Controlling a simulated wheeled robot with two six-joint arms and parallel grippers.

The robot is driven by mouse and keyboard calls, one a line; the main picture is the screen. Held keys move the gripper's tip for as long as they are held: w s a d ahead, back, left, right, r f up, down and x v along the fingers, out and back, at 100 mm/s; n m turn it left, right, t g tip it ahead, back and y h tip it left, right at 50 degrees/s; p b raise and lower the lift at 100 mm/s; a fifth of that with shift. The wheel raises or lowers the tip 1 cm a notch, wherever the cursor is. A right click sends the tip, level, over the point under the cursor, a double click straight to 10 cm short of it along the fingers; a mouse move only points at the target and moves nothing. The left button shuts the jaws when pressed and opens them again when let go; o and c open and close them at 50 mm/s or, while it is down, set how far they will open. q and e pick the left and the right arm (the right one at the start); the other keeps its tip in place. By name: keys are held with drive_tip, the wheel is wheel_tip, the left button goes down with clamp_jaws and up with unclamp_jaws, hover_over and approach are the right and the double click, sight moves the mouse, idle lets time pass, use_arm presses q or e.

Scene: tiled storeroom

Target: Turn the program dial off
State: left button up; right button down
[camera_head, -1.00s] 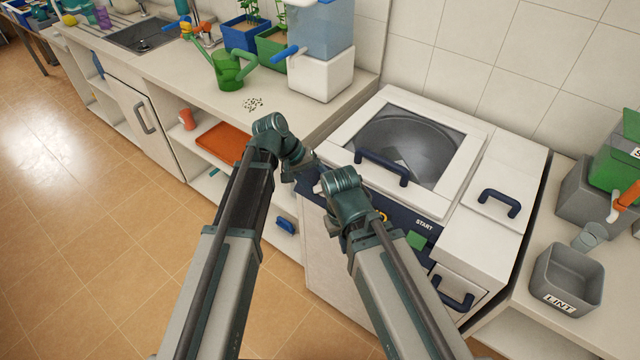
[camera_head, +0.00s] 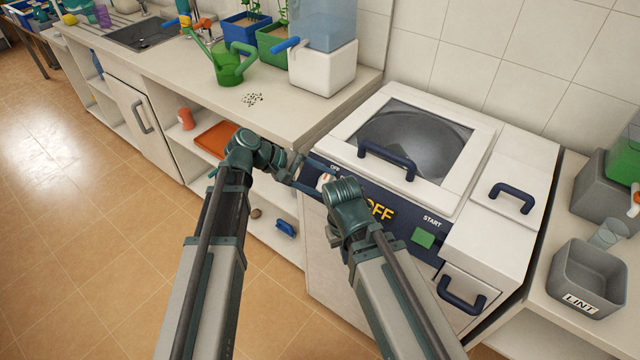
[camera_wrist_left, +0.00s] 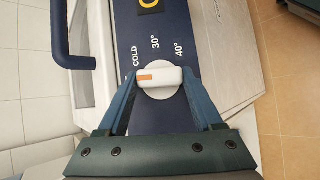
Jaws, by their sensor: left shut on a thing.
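The white program dial (camera_wrist_left: 162,82) sits on the washer's dark blue panel (camera_wrist_left: 190,52). In the left wrist view its orange mark points left, past the COLD label; 30° and 40° are printed farther round. My left gripper (camera_wrist_left: 160,82) is shut on the dial, one finger on each side. In the head view the dial (camera_head: 323,181) shows partly beside the left gripper (camera_head: 308,187), below a small OFF label.
The washer lid (camera_head: 412,140) is closed, with a dark blue handle. A green START button (camera_head: 423,237) and a drawer handle (camera_head: 460,298) are to the right. A grey LINT bin (camera_head: 582,285) stands on the right counter. A watering can (camera_head: 228,65) stands on the left counter.

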use_arm(q)
drive_tip(key=shift+n, duration=0.5)
drive_tip(key=o, duration=1.4)
drive_tip(key=shift+c, duration=0.2)
drive_tip(key=p+v, duration=0.7)
drive_tip(key=v, duration=0.6)
drive_tip(key=shift+s+a, duration=0.25)
drive_tip(key=shift+a, duration=0.3)
